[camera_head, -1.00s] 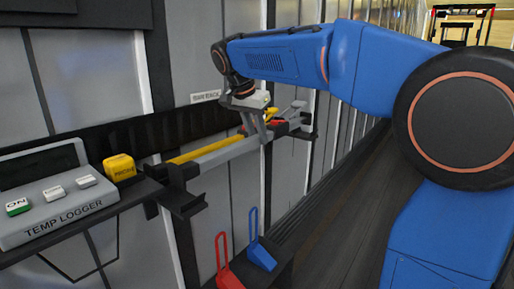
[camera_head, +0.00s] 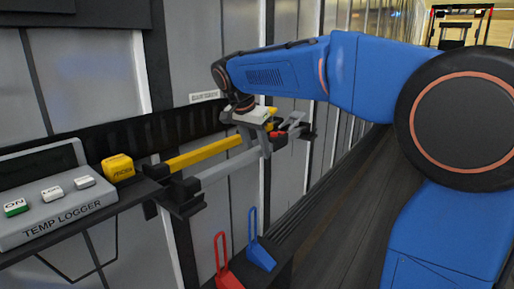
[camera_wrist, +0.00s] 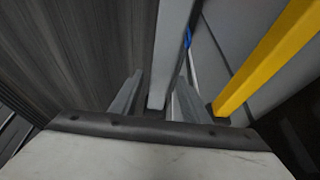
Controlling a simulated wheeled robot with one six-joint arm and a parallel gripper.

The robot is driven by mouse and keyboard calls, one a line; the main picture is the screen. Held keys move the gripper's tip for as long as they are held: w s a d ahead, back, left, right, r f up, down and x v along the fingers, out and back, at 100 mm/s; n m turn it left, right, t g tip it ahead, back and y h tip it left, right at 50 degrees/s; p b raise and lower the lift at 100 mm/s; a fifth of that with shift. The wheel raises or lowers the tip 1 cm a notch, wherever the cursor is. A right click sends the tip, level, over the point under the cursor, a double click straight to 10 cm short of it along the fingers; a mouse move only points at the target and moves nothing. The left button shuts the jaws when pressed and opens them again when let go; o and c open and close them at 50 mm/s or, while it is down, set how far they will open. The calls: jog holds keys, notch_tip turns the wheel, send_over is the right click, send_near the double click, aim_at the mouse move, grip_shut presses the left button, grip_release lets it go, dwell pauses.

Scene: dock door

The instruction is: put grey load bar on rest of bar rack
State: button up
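The grey load bar (camera_head: 228,164) lies on the near side of the rack, lower than and apart from the yellow bar (camera_head: 205,154). Its left end is at the front arm of the dark bar rack (camera_head: 186,204); whether it bears fully there I cannot tell. My gripper (camera_head: 265,150) is at the bar's right part, pointing down. In the wrist view, the grey bar (camera_wrist: 172,50) runs between my two fingers (camera_wrist: 158,95), with a narrow gap beside the left finger, so the gripper looks open around it. The bar's far right end is hidden.
A grey temp logger (camera_head: 62,222) and a yellow box (camera_head: 117,168) stand on the shelf at left. Red (camera_head: 229,281) and blue (camera_head: 261,255) handled wedges stand below the rack. The ribbed wall is close behind; the floor at right is open.

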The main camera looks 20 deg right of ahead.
aim_at(248, 153)
jog(key=shift+r, duration=0.15)
jog(key=v, duration=1.2)
jog(key=s+d+f+n+y, duration=0.1)
jog(key=s+d+f+n, duration=0.25)
jog(key=s+f, duration=0.35)
jog(key=s+d+f+n+y, duration=0.1)
jog(key=s+d+f+n, duration=0.3)
jog(key=s, duration=0.5)
jog(key=s+d+f+n+t+y, duration=0.1)
jog(key=s+f, duration=0.6)
jog(key=f, duration=0.2)
jog(key=s+d+f+n+t, duration=0.1)
jog(key=s+d+f+n, duration=0.1)
jog(key=s+f, duration=0.5)
notch_tip(248, 153, down, 3)
jog(key=shift+s+d+r+y, duration=0.2)
jog(key=shift+s+y, duration=0.1)
jog(key=shift+y, duration=0.1)
